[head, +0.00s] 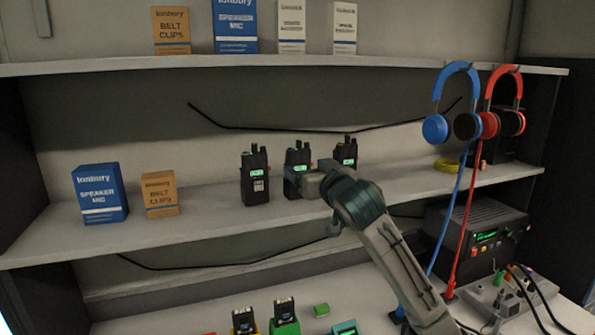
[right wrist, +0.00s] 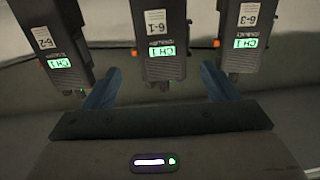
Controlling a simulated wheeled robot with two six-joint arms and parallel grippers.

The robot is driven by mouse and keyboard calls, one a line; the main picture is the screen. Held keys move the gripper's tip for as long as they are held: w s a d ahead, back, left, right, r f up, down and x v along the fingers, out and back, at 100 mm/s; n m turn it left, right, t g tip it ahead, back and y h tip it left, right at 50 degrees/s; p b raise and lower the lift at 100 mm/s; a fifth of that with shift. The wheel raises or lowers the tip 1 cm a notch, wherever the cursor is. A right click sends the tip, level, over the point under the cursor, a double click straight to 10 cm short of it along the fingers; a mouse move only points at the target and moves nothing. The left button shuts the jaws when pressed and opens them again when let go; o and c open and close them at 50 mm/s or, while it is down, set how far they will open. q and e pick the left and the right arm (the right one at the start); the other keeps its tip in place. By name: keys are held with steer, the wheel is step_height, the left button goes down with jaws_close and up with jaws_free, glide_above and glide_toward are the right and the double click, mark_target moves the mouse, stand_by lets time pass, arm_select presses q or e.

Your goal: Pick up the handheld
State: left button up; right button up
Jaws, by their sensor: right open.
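Three black handheld radios with green-lit screens stand upright in a row on the middle shelf: left (head: 254,186), middle (head: 298,156) and right (head: 346,150). In the right wrist view they appear upside down, labelled 6-2 (right wrist: 52,30), 6-1 (right wrist: 160,35) and 6-3 (right wrist: 245,25). My left gripper is not in view.
A blue speaker mic box (head: 99,194) and an orange belt clips box (head: 160,194) stand left on the same shelf (head: 210,215). Blue (head: 436,129) and red (head: 489,125) headsets hang at right, their cords running down. The neighbouring radios stand close beside the gripper fingers.

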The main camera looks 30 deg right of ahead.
mark_target(300, 158)
steer(key=shift+w+d, duration=0.1)
steer(key=shift+w, duration=0.65)
steer(key=w+p, duration=0.2)
steer(key=w+r+p, duration=0.1)
steer(key=w, duration=0.1)
steer(key=shift+d+r, duration=0.1)
steer(key=shift+d, duration=0.15)
steer(key=shift+w, duration=0.5)
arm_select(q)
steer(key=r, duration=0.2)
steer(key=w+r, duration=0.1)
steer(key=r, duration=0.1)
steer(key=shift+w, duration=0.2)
arm_select(e)
steer(key=shift+s+d+f, duration=0.1)
steer(key=shift+f, duration=0.1)
steer(key=c, duration=0.3)
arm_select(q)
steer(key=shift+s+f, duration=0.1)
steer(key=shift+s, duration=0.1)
arm_select(e)
steer(key=c, duration=0.8)
